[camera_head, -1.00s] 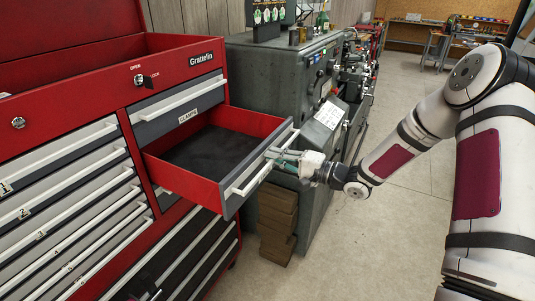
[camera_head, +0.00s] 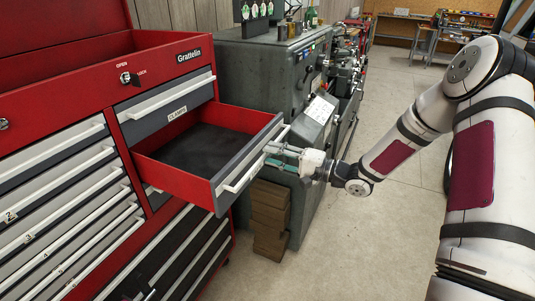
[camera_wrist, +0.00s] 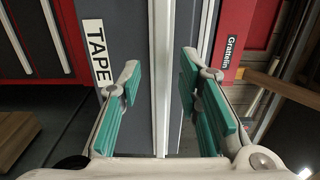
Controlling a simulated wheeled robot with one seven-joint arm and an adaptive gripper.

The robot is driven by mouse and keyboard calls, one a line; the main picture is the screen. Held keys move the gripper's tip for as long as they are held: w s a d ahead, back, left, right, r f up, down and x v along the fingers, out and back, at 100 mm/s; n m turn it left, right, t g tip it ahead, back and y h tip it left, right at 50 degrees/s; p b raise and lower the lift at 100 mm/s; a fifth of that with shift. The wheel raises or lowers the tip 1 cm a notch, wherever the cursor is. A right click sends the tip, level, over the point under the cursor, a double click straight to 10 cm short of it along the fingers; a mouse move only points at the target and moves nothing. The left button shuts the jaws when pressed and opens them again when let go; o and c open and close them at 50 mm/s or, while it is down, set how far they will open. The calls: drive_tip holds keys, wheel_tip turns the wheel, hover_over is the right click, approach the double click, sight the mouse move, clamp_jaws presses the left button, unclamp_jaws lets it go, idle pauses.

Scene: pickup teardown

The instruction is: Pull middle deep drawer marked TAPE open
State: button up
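The middle deep drawer (camera_head: 233,180) with a grey front and red sides stands pulled well out of the red tool cabinet; its dark inside looks empty. In the wrist view its TAPE label (camera_wrist: 97,52) shows at the left, turned sideways. The drawer's pale bar handle (camera_wrist: 163,70) runs down the middle of that view, between the two teal-padded fingers, with a gap on both sides. My gripper (camera_head: 272,156) is open and empty at the right end of the drawer front; it also shows in the wrist view (camera_wrist: 157,90). How far its tips reach past the handle is unclear.
The shut CLAMPS drawer (camera_head: 168,105) is just above. Slim numbered drawers (camera_head: 55,205) are at the left and wide dark drawers (camera_head: 180,255) below. A grey machine (camera_head: 262,80) and stacked brown blocks (camera_head: 270,218) stand behind my gripper. The floor (camera_head: 380,240) at right is clear.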

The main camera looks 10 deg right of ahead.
drive_tip(key=v, duration=0.9)
drive_tip(key=shift+s+d, duration=0.1)
drive_tip(key=shift+d, duration=0.05)
drive_tip(key=w+d+r+n+h, duration=0.25)
drive_tip(key=w+r+h, duration=0.25)
drive_tip(key=h, duration=0.4)
drive_tip(key=s+d+r+n+h, duration=0.2)
drive_tip(key=s+d+r+h, duration=0.1)
drive_tip(key=s+r+h, duration=0.55)
drive_tip(key=s+a+r+n+g+y, duration=0.1)
drive_tip(key=s+a, duration=0.3)
drive_tip(key=s, duration=0.8)
drive_tip(key=s+a+r+n+g+y, duration=0.2)
drive_tip(key=s+a+r+g, duration=0.1)
drive_tip(key=s, duration=1)
drive_tip(key=shift+a+g, duration=0.7)
drive_tip(key=shift+a, duration=0.45)
